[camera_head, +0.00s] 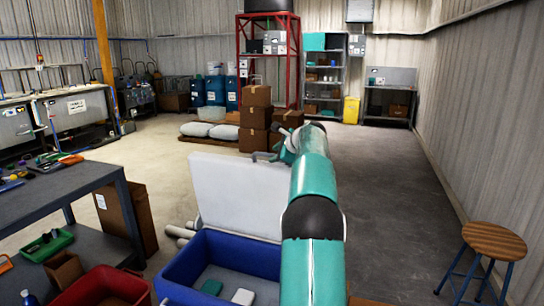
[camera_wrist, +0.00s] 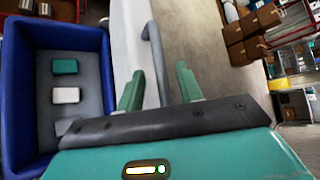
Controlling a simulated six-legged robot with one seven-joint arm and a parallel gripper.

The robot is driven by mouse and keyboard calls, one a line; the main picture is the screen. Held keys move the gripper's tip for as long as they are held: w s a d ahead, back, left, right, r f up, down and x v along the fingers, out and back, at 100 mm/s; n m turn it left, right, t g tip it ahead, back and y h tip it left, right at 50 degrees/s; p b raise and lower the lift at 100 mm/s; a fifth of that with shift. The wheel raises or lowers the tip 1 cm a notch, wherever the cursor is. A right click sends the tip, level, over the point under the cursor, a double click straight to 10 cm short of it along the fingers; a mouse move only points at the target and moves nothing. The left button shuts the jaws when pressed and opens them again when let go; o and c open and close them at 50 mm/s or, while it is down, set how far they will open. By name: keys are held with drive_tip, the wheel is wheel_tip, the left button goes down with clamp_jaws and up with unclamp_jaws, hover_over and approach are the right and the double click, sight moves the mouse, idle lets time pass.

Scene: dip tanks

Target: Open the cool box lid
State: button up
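The blue cool box (camera_head: 178,283) stands open at the bottom of the head view. Its white lid (camera_head: 235,190) is raised, roughly upright at the back of the box. In the wrist view the box (camera_wrist: 22,100) is at left, and the lid (camera_wrist: 128,45) shows edge-on beside it. A grey handle (camera_wrist: 153,50) is on the lid's outer side. My gripper (camera_wrist: 159,69) has its two green fingers spread, with the handle seen in the gap between them. I cannot tell whether they touch it. In the head view my arm hides part of the lid's right side.
Inside the box are a teal block (camera_wrist: 65,67) and a white block (camera_wrist: 66,95). A red bin (camera_head: 105,287) and a dark workbench (camera_head: 60,195) stand at left. Stacked cartons (camera_head: 255,118) are behind the lid. A stool (camera_head: 494,240) is at right, with clear floor between.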

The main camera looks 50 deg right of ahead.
drive_tip(key=v, duration=1)
drive_tip(key=shift+r, duration=0.25)
drive_tip(key=shift+s, duration=0.2)
